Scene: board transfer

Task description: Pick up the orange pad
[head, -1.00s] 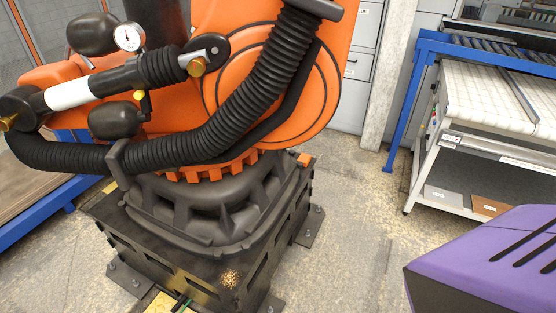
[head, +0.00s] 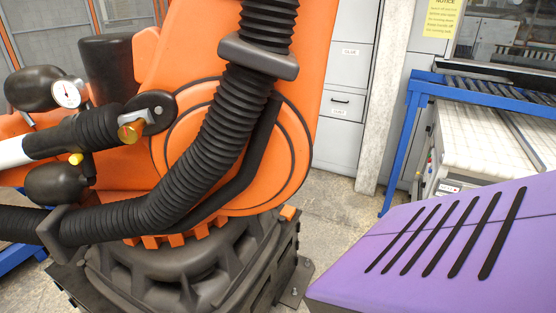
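I do not see the orange pad in this view. Neither my left nor my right gripper is in the picture. A conveyor table with a white slatted top (head: 482,137) stands at the right. A purple slotted shape, which I cannot identify for sure, covers the lower right and hides the table's lower part.
A large orange industrial arm (head: 293,160) on a dark base (head: 165,275) fills the left and middle. Grey cabinets (head: 345,60) and a blue frame (head: 404,145) stand behind. A strip of floor (head: 335,205) shows between the base and the blue frame.

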